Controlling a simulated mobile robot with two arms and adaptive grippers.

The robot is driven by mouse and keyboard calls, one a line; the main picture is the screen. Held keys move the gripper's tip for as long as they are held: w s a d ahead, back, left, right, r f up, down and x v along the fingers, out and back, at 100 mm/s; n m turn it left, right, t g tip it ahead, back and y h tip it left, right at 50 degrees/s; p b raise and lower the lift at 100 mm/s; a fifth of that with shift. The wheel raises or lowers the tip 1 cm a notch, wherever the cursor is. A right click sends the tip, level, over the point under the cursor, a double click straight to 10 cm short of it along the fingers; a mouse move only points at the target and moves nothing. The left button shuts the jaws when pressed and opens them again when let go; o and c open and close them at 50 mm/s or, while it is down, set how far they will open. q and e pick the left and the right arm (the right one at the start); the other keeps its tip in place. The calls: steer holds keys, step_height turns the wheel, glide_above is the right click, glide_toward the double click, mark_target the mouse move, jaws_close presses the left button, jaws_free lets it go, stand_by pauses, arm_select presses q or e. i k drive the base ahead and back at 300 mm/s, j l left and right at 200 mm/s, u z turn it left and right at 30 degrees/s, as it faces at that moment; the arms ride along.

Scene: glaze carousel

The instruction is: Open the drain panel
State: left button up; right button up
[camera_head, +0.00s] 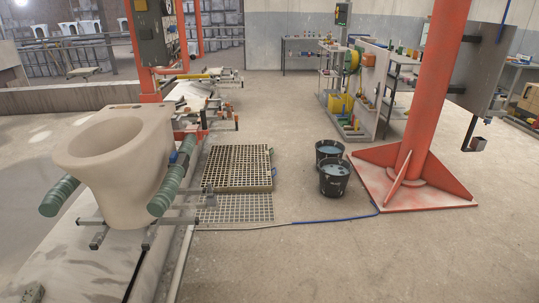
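Two drain grates lie on the floor in the middle of the head view, right of the toilet stand. The farther grate (237,167) is brownish, looks thicker, and has a visible front edge. The nearer grate (237,209) is a flat grey grid that looks about level with the floor. I cannot tell which one is the drain panel, or whether either is hinged. Neither of my grippers is in view.
An unglazed toilet bowl (115,160) rests on a stand with green rollers (62,195) at the left. Two black buckets (335,179) of water stand right of the grates, before a red column (430,90). A blue hose (335,219) crosses the floor. The foreground right is clear.

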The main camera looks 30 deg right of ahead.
mark_target(247, 149)
steer(key=i+l+z, duration=0.7)
steer(key=i, duration=1.1)
steer(key=i+l+z, duration=0.1)
steer(key=i+z, duration=0.15)
steer(key=i, duration=1.1)
